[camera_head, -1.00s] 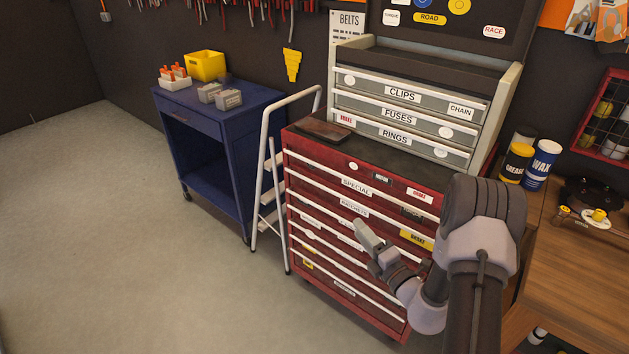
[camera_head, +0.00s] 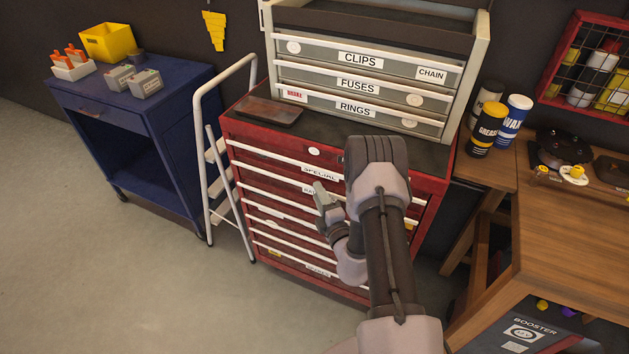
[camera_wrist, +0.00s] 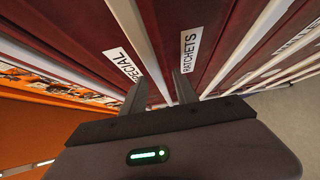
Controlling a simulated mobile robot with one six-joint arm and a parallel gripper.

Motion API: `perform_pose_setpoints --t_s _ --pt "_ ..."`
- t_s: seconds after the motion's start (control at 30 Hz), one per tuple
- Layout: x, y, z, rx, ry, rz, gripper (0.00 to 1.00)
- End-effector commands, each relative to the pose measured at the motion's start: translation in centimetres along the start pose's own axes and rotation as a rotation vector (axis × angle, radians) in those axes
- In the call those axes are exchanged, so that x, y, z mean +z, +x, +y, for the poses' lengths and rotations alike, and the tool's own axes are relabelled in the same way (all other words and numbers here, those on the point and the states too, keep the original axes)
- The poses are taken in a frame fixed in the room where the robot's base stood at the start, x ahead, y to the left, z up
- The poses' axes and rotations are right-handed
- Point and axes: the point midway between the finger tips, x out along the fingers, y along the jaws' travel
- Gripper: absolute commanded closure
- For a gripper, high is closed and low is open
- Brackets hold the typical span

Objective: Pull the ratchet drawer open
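The ratchet drawer (camera_head: 270,182) is in the red tool chest, under the drawer labelled SPECIAL, and looks shut. Its RATCHETS label (camera_wrist: 190,48) shows in the wrist view and is partly hidden by my gripper in the head view. My gripper (camera_head: 320,187) is at the chest's front, close to this label. In the wrist view my gripper (camera_wrist: 160,88) is open, its two fingers apart. The white handle bar (camera_wrist: 152,45) between the SPECIAL and RATCHETS labels runs into the gap between the fingers. I cannot tell whether they touch it.
A white step ladder (camera_head: 205,150) stands left of the chest, with a blue cart (camera_head: 130,120) beyond it. A grey drawer unit (camera_head: 370,75) sits on the chest. A wooden bench (camera_head: 570,230) is at the right. The floor at the front left is clear.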

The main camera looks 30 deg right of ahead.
Motion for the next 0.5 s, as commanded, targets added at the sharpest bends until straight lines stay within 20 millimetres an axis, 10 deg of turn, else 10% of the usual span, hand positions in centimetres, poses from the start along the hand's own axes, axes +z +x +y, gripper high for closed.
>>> perform_pose_setpoints --t_s 0.37,0.5 --pt "-0.27 0.17 0.01 0.0 0.0 -0.003 0.65" --pt "-0.26 0.17 0.02 0.0 0.0 -0.003 0.86"
